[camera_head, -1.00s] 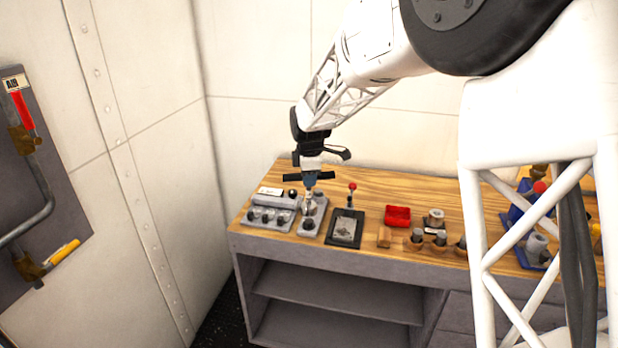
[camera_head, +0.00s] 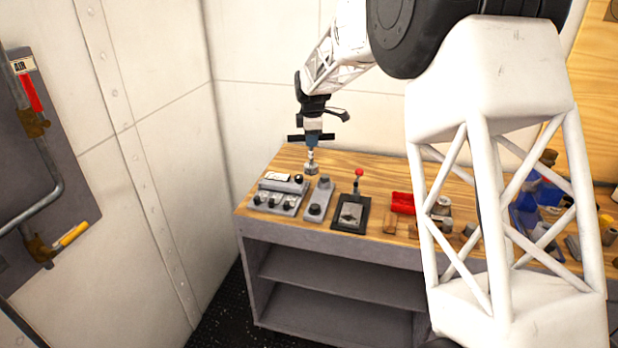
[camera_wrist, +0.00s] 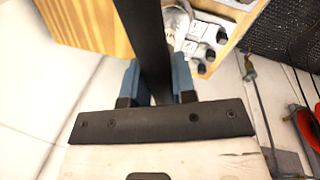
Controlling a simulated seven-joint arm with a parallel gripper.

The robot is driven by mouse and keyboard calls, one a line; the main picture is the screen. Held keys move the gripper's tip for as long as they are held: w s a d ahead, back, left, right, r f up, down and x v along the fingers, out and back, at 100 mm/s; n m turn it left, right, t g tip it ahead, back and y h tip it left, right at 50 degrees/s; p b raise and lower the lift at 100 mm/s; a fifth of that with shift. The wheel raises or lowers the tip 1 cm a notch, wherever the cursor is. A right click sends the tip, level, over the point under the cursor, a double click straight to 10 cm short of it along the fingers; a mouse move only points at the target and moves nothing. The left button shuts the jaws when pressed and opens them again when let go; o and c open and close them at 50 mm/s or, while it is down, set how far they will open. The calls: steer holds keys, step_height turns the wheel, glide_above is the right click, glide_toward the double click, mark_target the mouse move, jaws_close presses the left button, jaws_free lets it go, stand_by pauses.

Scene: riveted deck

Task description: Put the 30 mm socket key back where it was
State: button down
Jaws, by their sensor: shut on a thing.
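My gripper (camera_head: 312,134) is shut on the socket key, gripping it at its black crossbar handle. The key's metal shaft and grey socket end (camera_head: 311,168) hang upright below, over the back left of the wooden bench. The socket looks clear of the grey two-knob block (camera_head: 318,199) in front of it, though the exact gap is hard to judge. In the wrist view the black handle (camera_wrist: 143,35) runs between the blue fingers. No size marking on the key is readable, and its former place cannot be told from these frames.
On the bench (camera_head: 385,178) stand a grey control box (camera_head: 279,197), a black-based lever unit (camera_head: 352,213), a red bin (camera_head: 403,203) and a small wooden block (camera_head: 390,223). Blue holders (camera_head: 524,220) stand right, partly hidden by my white lattice structure.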

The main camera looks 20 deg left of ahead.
steer(key=w+a, duration=0.3)
steer(key=w, duration=0.8)
steer(key=shift+a+r, duration=0.3)
steer(key=shift+a, duration=0.1)
steer(key=shift+w, duration=0.1)
step_height(320, 180, down, 6)
steer(key=shift+f, duration=0.15)
steer(key=shift+f, duration=1.95)
steer(key=c, duration=0.9)
jaws_free()
steer(key=shift+f, duration=0.1)
steer(key=shift+c, duration=0.2)
